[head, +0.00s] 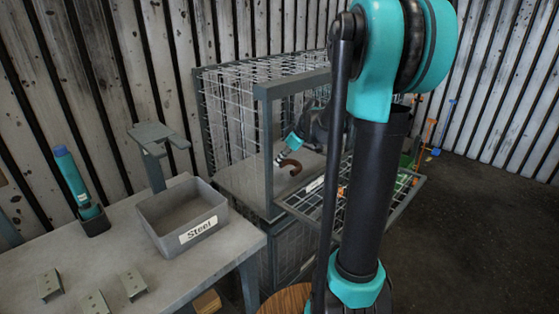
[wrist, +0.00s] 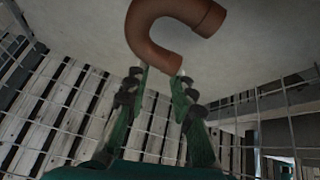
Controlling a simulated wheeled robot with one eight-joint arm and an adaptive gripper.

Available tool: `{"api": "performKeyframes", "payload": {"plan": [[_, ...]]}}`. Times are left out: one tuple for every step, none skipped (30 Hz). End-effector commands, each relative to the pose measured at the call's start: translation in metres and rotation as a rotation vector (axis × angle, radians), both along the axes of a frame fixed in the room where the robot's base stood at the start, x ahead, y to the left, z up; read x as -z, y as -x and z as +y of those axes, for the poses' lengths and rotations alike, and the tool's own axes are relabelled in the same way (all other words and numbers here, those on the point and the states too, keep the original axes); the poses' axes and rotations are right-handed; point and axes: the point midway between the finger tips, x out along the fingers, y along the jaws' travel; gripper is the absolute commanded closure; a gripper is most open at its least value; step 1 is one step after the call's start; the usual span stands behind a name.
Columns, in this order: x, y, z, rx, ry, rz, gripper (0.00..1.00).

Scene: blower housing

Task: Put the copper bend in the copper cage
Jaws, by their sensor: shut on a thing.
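The copper bend (head: 291,163) is a brown U-shaped pipe. My gripper (head: 281,158) is shut on it by one end, inside the open front of the wire cage (head: 265,92). The bend is close above the cage's grey floor; I cannot tell whether it touches. In the wrist view the bend (wrist: 150,38) curves away beyond the fingertips of my gripper (wrist: 166,78), with its other open end to the right. The cage's mesh also shows in the wrist view (wrist: 60,115). A white label on the cage front is too small to read.
A grey bin labelled Steel (head: 185,215) stands on the workbench (head: 125,262) at left, with several metal brackets and a teal tool in a holder. A mesh door (head: 385,205) sticks out at the cage's right. My arm hides part of the cage.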

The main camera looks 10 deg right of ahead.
Motion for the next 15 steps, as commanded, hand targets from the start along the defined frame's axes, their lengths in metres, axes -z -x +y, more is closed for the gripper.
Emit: {"api": "performKeyframes", "payload": {"plan": [[-0.001, -0.003, 0.004, -0.005, 0.022, 0.023, 1.0], [-0.002, -0.004, 0.005, -0.005, 0.035, 0.04, 1.0], [-0.002, -0.006, 0.006, -0.004, 0.054, 0.059, 1.0], [-0.002, -0.007, 0.007, -0.005, 0.069, 0.078, 1.0], [-0.002, -0.008, 0.008, -0.005, 0.082, 0.094, 1.0], [-0.003, -0.009, 0.009, -0.004, 0.1, 0.113, 1.0], [-0.003, -0.01, 0.009, -0.003, 0.113, 0.125, 1.0], [0.002, -0.009, 0.008, -0.001, 0.111, 0.126, 1.0], [0.006, -0.009, 0.008, 0.0, 0.109, 0.124, 1.0], [0.009, -0.009, 0.008, 0.0, 0.109, 0.124, 1.0], [0.011, -0.009, 0.007, 0.001, 0.109, 0.123, 1.0], [0.013, -0.009, 0.007, 0.001, 0.109, 0.123, 1.0], [0.013, -0.009, 0.007, 0.001, 0.108, 0.122, 1.0], [0.014, -0.009, 0.007, 0.001, 0.108, 0.122, 1.0], [0.014, -0.009, 0.007, 0.001, 0.108, 0.122, 1.0]]}}
